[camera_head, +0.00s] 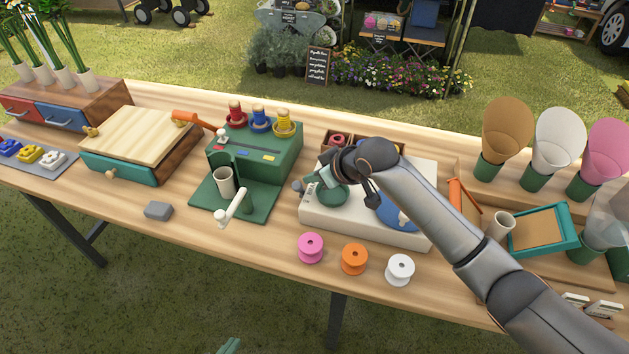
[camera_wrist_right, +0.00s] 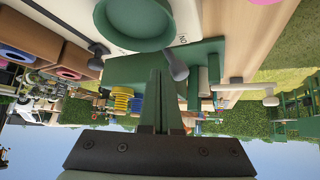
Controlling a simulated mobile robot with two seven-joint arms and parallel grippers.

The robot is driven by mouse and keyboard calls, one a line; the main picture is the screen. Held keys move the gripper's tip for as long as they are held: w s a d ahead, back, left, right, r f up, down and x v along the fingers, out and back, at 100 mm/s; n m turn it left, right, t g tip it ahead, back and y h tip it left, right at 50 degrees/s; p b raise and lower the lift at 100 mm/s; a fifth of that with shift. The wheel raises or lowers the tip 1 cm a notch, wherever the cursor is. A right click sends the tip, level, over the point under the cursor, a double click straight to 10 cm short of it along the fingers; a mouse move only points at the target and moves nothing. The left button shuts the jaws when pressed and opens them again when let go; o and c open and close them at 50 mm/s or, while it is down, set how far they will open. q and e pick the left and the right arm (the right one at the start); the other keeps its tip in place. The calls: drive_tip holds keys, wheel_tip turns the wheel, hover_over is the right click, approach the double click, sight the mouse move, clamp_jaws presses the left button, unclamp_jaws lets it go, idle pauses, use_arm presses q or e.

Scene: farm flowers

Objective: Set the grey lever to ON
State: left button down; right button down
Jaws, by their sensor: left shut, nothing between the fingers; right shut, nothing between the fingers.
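The grey lever (camera_head: 297,186) sticks out at the left end of a white box (camera_head: 345,226) with a green bowl and a blue disc on top. In the right wrist view the lever (camera_wrist_right: 176,64) stands out from the box edge, close to the lettering, which is partly cut off. I cannot tell its setting. My right gripper (camera_head: 309,188) is shut and empty, just beside the lever; its closed green fingers (camera_wrist_right: 160,78) show left of the lever knob in the wrist view. Contact is unclear. Only a green tip of my left gripper (camera_head: 229,346) shows at the bottom edge, shut and empty.
A green machine (camera_head: 255,155) with a white handle (camera_head: 233,207) and a cup stands left of the box. Pink (camera_head: 311,247), orange (camera_head: 354,259) and white (camera_head: 400,269) spools line the front. A grey block (camera_head: 158,210) lies left.

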drive_tip(key=shift+s, duration=0.1)
use_arm(q)
drive_tip(key=shift+s+r+p, duration=0.45)
drive_tip(key=shift+s, duration=0.05)
use_arm(e)
drive_tip(key=shift+s+a+f, duration=0.1)
drive_tip(key=shift+s, duration=0.05)
drive_tip(key=shift+f, duration=0.1)
